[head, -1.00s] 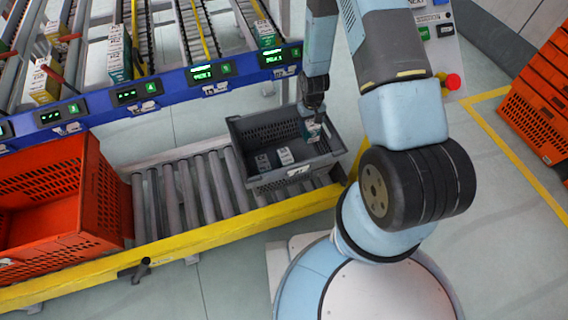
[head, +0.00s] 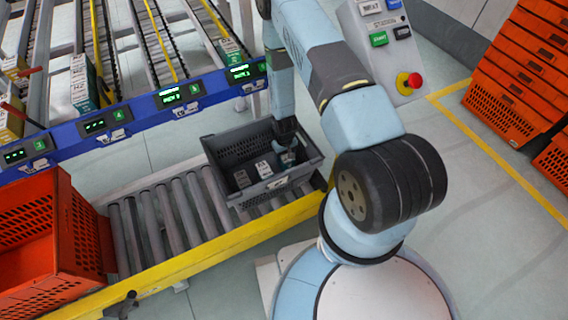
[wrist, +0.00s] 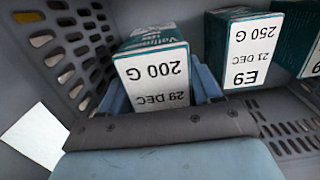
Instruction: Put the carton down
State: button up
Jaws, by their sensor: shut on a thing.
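My gripper (head: 287,146) reaches down inside the grey tote (head: 304,175) on the roller conveyor. It is shut on a teal and white carton (head: 289,157). In the wrist view the carton (wrist: 154,75) sits between the two blue fingers, its white face reading "200 G" and "29 DEC" upside down. Its lower end is hidden, so I cannot tell whether it touches the tote floor. Another carton (wrist: 246,50), marked "250 G", stands close to its right. In the head view two cartons (head: 241,178) (head: 263,169) stand in the tote's left part.
The tote's perforated wall (wrist: 62,72) is close at the left in the wrist view. An orange tote (head: 45,235) stands at the conveyor's left end, with bare rollers (head: 165,215) between. A blue rack beam (head: 150,113) runs behind. Orange crates (head: 520,75) are stacked at right.

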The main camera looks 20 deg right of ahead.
jog(key=shift+f, duration=2.1)
jog(key=shift+f, duration=0.3)
jog(key=o, duration=1.2)
